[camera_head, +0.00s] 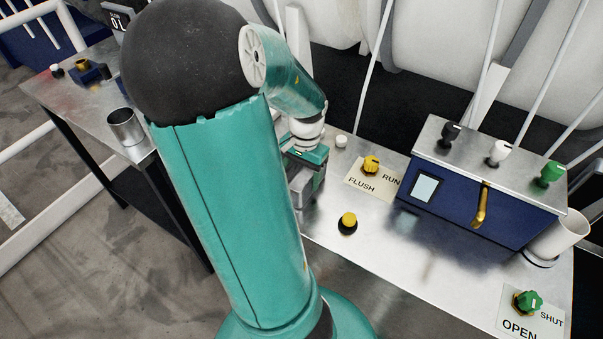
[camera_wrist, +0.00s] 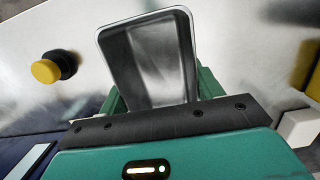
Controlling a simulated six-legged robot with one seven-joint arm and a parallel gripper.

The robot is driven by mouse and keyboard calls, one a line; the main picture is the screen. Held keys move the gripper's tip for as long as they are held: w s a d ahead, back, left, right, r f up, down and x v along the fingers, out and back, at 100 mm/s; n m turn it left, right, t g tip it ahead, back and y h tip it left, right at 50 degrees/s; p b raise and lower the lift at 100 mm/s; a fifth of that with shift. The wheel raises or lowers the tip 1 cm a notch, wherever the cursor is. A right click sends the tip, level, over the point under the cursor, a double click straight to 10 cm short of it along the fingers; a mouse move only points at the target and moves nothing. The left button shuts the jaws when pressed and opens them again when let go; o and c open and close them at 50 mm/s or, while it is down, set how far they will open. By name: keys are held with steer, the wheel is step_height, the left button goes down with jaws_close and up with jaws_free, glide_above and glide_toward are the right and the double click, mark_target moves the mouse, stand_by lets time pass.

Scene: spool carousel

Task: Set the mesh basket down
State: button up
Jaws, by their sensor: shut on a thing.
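The basket (camera_wrist: 148,50) is a grey metal open-topped container with a light rim, seen from above in the wrist view. My gripper (camera_wrist: 160,98) is shut on it, with the green fingers at either side of its near end. No mesh can be made out at this size. In the head view my gripper (camera_head: 308,153) is low over the metal bench, partly behind my own arm. The basket is mostly hidden there, and I cannot tell whether its bottom touches the bench.
The metal bench (camera_head: 385,250) has a yellow button (camera_head: 348,222), a yellow FLUSH/RUN knob (camera_head: 371,165), a blue control box (camera_head: 470,215), a white cup (camera_head: 560,237) and a green OPEN/SHUT knob (camera_head: 528,301). Bare bench lies in front of the box. A metal cup (camera_head: 125,127) stands on the left table.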

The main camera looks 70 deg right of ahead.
mark_target(304, 182)
steer(key=shift+f, duration=0.15)
steer(key=o, duration=1)
steer(key=shift+o, duration=0.2)
step_height(304, 182, up, 12)
steer(key=d, duration=0.1)
steer(key=shift+d, duration=0.2)
steer(key=shift+s, duration=0.1)
steer(key=w+a+r+n+t, duration=0.35)
steer(key=w+a+n, duration=0.65)
steer(key=w+a, duration=0.6)
steer(key=s+a+r+n+t, duration=0.1)
steer(key=a+n, duration=0.4)
steer(key=a, duration=0.5)
steer(key=s+a+r+n+t+h, duration=0.1)
steer(key=a+r+n, duration=0.2)
steer(key=a, duration=0.7)
steer(key=shift+a+n, duration=0.3)
steer(key=shift+n, duration=0.6)
